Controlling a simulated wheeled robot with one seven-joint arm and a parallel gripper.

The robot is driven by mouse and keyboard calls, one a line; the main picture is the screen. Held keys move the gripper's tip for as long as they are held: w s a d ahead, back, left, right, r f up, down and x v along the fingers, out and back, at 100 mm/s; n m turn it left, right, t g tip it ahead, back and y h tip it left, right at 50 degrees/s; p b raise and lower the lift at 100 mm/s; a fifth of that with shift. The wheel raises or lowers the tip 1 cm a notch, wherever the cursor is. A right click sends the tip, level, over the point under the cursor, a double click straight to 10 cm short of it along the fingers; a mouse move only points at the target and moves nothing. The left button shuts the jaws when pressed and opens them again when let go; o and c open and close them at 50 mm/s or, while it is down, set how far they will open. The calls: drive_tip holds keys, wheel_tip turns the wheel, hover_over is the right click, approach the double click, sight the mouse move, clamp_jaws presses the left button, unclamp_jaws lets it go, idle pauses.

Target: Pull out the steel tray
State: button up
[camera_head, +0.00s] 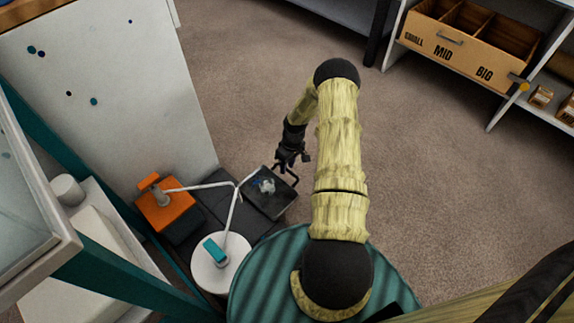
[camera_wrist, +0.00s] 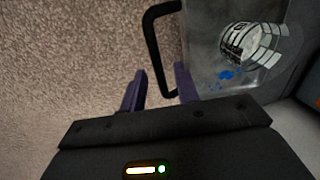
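The steel tray (camera_head: 274,206) is a dark, shallow square tray at the near end of a dark bench, with a black bar handle (camera_head: 292,177) on its right side. In the wrist view the tray (camera_wrist: 203,35) looks grey, and the handle (camera_wrist: 152,45) sticks out from its left side. A pale cup-like piece with a dark grid (camera_wrist: 243,42) and a blue splash (camera_wrist: 229,75) lie in it. My gripper (camera_wrist: 158,88) is open, with its two purple fingers on either side of the handle's near part. I cannot tell whether they touch it.
An orange box (camera_head: 165,208) and a white round piece with a teal block (camera_head: 217,262) stand left of the tray, with thin white rods between. A teal ribbed round top (camera_head: 262,272) is below. Open carpet (camera_head: 420,190) lies right of the tray.

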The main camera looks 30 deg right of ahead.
drive_tip(key=w+d+r+p, duration=0.1)
drive_tip(key=d+r+p, duration=0.2)
drive_tip(key=r+p, duration=0.5)
wheel_tip(320, 180, up, 9)
drive_tip(key=shift+r, duration=0.1)
idle(0.6)
